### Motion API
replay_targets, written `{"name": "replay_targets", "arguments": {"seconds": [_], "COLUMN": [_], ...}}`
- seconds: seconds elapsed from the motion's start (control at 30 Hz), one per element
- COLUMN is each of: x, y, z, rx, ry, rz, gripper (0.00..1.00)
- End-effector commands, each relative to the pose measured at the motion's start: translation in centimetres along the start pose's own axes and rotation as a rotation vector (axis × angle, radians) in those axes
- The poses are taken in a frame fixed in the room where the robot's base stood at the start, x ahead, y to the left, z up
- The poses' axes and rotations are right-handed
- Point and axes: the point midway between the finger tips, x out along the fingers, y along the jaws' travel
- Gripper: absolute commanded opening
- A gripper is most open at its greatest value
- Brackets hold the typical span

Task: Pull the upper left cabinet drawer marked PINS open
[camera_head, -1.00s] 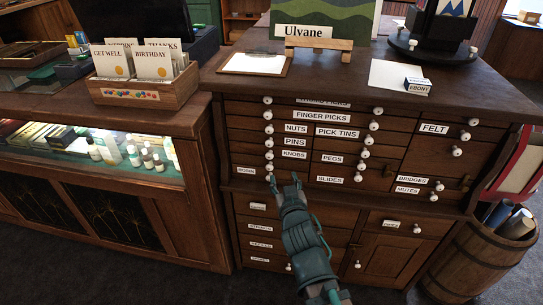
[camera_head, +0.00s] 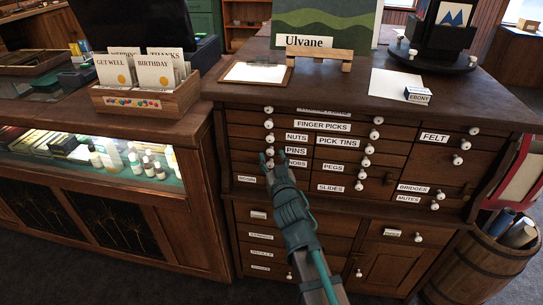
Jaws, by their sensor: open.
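The PINS drawer (camera_head: 309,153) is a narrow dark wood drawer with a white label and a small white knob (camera_head: 270,151) at its left. It sits flush in the upper left part of the cabinet, below NUTS and above KNOBS. My gripper (camera_head: 273,156) is open, its two fingertips spread left and right just at or below the PINS knob. I cannot tell whether they touch the knob or the drawer front. The gripper partly covers the KNOBS drawer's label (camera_head: 299,163) and its knob.
Other drawers with white knobs sit close around, including NUTS (camera_head: 325,139) above and PEGS (camera_head: 350,168) to the right. The cabinet top (camera_head: 320,90) carries a clipboard (camera_head: 255,73), a sign and an EBONY box (camera_head: 418,95). A glass counter stands left; a barrel (camera_head: 478,265) stands right.

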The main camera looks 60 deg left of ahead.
Motion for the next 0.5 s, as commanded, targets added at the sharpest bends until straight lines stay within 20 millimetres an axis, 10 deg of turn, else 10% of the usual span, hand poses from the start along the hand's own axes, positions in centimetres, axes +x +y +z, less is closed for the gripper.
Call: {"name": "replay_targets", "arguments": {"seconds": [0.5], "x": [1.76], "y": [0.01], "z": [0.02], "rx": [-0.001], "ry": [0.0], "rz": [0.0], "gripper": [0.41]}}
